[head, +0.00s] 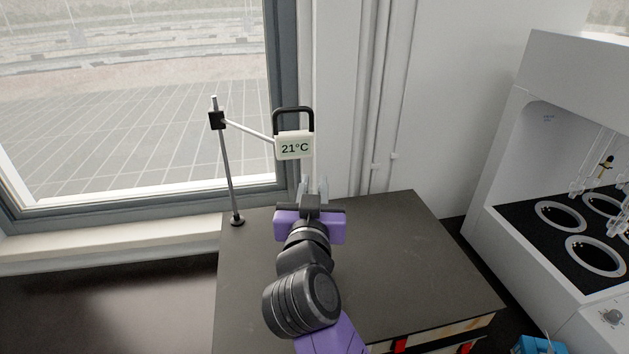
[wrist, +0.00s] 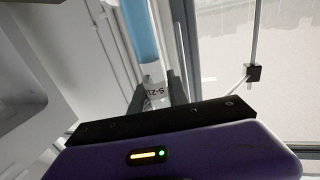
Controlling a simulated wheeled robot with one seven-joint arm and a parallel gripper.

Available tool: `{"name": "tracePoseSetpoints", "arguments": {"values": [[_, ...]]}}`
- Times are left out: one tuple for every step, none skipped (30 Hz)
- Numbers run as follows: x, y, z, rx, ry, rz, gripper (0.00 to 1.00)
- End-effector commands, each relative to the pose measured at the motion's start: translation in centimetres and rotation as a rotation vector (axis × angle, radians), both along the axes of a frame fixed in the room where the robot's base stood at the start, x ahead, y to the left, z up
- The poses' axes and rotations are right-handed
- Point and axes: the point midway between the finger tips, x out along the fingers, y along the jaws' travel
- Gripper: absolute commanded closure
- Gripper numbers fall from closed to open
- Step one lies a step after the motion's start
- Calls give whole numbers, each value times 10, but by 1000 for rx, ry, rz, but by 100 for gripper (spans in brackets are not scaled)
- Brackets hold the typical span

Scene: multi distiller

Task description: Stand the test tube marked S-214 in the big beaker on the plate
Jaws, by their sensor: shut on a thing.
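The test tube (wrist: 140,32) shows in the wrist view, with light blue liquid inside and a white label reading "S-21", the rest of the mark hidden. My gripper (wrist: 156,92) is shut on it near the label, the dark fingers on either side. In the head view my gripper (head: 314,186) is above the far part of the dark bench, just below the temperature display. The tube cannot be made out clearly there. The big beaker and the plate do not show clearly in either view.
A metal stand (head: 228,165) with a side arm carries a display (head: 294,146) reading 21°C, close beyond my gripper. The dark bench top (head: 400,250) is clear to the right. A white distiller cabinet (head: 500,165) with ringed openings and glassware stands further right. A window is behind.

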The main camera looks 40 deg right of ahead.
Motion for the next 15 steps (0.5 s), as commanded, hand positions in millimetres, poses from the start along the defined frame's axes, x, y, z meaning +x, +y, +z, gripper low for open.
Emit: {"name": "tracePoseSetpoints", "arguments": {"values": [[0,0,-4,-1,3,0,100],[0,0,-7,-1,3,0,100],[0,0,-10,0,3,0,100],[0,0,-12,0,3,0,100],[0,0,-14,0,3,-1,100],[0,0,-17,-1,2,-1,100],[0,0,-19,-1,2,-1,100],[0,0,-21,-1,2,-1,100],[0,0,-24,-1,3,-1,100],[0,0,-26,-1,2,0,100],[0,0,-28,-1,2,0,100],[0,0,-31,-1,2,0,100],[0,0,-33,-1,2,0,100],[0,0,-35,-1,2,-1,100],[0,0,-38,-1,2,-1,100]]}}
